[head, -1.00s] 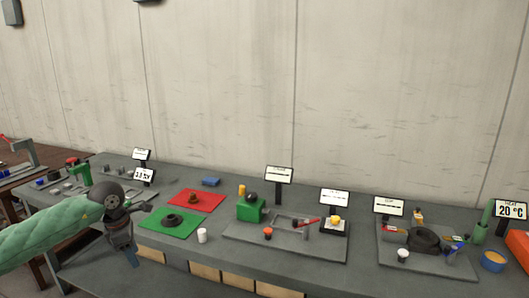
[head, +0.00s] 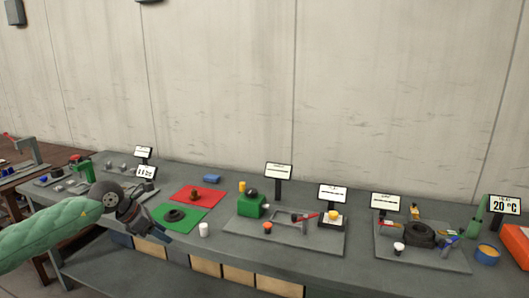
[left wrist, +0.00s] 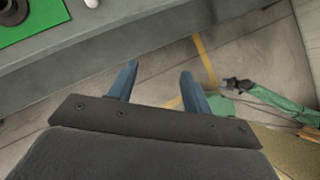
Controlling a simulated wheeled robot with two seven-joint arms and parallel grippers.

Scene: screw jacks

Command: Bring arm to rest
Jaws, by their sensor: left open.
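My left arm, in a green quilted sleeve, comes in from the left of the head view. Its gripper (head: 160,234) hangs at the front edge of the grey bench, beside the green mat (head: 196,224), tilted down to the right. In the left wrist view its two blue fingers (left wrist: 158,72) are apart with nothing between them, and floor shows beyond them. A green-sleeved arm with a dark gripper (left wrist: 238,85), which looks like my right one, is low at the right of that view. Its jaws are too small to read.
The long grey bench (head: 330,266) carries a black ring on the green mat, a red mat (head: 211,194), a white cup (head: 204,229), a green block (head: 250,207), trays and sign stands. The floor (left wrist: 150,40) in front of the bench is clear near my left gripper.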

